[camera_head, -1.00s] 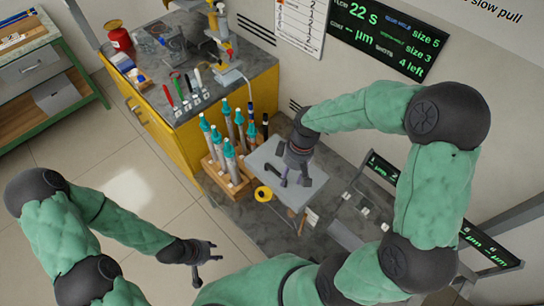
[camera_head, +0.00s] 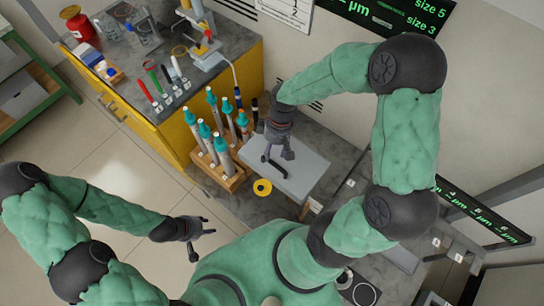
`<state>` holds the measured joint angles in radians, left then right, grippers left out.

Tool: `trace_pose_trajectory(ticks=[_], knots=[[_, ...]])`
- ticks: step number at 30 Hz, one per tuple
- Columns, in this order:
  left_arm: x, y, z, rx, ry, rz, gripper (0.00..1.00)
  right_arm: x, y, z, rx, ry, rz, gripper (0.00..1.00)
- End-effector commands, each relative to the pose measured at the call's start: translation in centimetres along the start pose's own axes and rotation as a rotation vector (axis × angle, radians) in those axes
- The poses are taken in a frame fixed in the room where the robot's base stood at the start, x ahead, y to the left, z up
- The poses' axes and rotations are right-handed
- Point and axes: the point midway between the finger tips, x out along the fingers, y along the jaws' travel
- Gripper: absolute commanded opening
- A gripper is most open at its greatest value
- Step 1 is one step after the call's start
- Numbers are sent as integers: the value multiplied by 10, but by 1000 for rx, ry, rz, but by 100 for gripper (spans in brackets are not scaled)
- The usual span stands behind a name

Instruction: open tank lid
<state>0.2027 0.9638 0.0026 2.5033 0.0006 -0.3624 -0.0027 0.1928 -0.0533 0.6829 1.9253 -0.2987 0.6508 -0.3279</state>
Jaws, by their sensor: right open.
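A light grey flat lid (camera_head: 308,172) lies level on the low tank beside the wall, with a dark bar handle (camera_head: 275,168) on its near left part. My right gripper (camera_head: 277,157) is open and points down over the lid, right by the handle. I cannot tell whether its fingers touch the handle. The inside of the tank is hidden under the lid. My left gripper (camera_head: 203,230) hangs empty over the floor at the lower left, well away from the lid; its fingers look apart.
A wooden rack (camera_head: 233,180) of turquoise-capped tubes (camera_head: 221,150) stands close left of the lid. A yellow tape ring (camera_head: 262,187) lies in front. A yellow cabinet (camera_head: 180,138) with pens and a tool stand is behind left. The tiled floor (camera_head: 120,170) is open at left.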

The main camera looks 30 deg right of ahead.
Motion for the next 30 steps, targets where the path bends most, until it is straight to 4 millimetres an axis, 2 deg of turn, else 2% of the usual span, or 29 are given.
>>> trace_pose_trajectory(ticks=[3,7,20,25,30], knots=[[7,-2,0,0,0,0,40,20,0,0,-1,-1,0,49],[10,-4,0,0,0,0,40,33,0,0,0,-1,0,49],[11,-4,-1,0,0,0,40,39,0,0,0,1,1,49],[11,-4,-1,0,0,0,40,39,0,0,0,1,0,1],[11,-4,-1,0,0,0,40,39,0,0,0,0,0,0]])
